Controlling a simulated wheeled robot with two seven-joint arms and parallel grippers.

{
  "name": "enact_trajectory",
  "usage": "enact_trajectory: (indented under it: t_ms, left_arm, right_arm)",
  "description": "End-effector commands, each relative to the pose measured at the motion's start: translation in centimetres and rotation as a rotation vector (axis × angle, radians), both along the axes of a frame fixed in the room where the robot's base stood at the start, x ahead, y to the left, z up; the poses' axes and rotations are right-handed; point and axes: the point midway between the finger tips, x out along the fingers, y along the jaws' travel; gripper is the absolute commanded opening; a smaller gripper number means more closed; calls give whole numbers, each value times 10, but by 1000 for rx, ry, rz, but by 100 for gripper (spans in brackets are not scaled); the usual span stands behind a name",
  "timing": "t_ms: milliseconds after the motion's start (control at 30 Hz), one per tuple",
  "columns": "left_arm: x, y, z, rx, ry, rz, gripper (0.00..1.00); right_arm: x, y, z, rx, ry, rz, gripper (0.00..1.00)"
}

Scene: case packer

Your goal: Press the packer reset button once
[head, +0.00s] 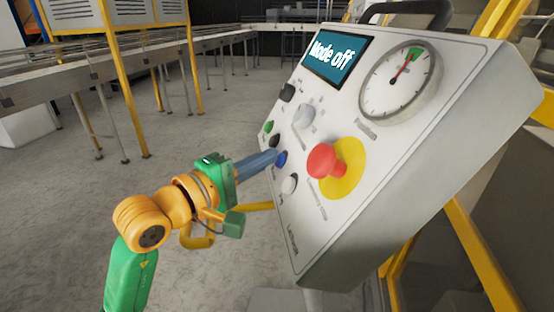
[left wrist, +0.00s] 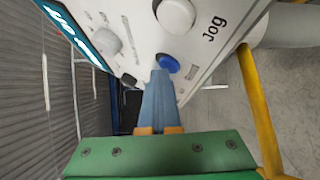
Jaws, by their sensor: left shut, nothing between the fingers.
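The grey control panel (head: 375,165) faces left in the head view. A small blue button (head: 281,158) sits low on its face and also shows in the left wrist view (left wrist: 168,63); I cannot read a label for it. My left gripper (head: 274,159) is shut and empty, its blue-grey fingers pointing at the blue button. In the left wrist view the fingertips (left wrist: 160,72) lie at the button's lower left edge and partly cover it. I cannot tell whether they touch it. My right gripper is in neither view.
A white button (head: 290,184), beside the word Jog in the wrist view, is close to the blue one. A red emergency-stop knob (head: 326,161) on a yellow disc juts out to the right.

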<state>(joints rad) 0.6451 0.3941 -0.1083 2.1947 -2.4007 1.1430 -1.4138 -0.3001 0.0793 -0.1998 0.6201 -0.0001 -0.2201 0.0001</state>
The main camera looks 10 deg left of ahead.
Motion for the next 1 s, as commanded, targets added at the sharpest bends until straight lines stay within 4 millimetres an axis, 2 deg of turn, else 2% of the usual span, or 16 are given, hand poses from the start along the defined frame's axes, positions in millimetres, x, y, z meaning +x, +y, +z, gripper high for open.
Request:
enact_trajectory:
  t_ms: [433, 700, 1000]
  left_arm:
    - [0, -1, -1, 0, 1, -1, 0]
    - [-3, 10, 6, 2, -1, 2, 0]
    - [-4, 11, 8, 0, 0, 0, 0]
  right_arm:
    - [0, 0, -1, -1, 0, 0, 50]
    - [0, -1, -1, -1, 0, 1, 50]
    - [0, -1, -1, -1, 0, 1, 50]
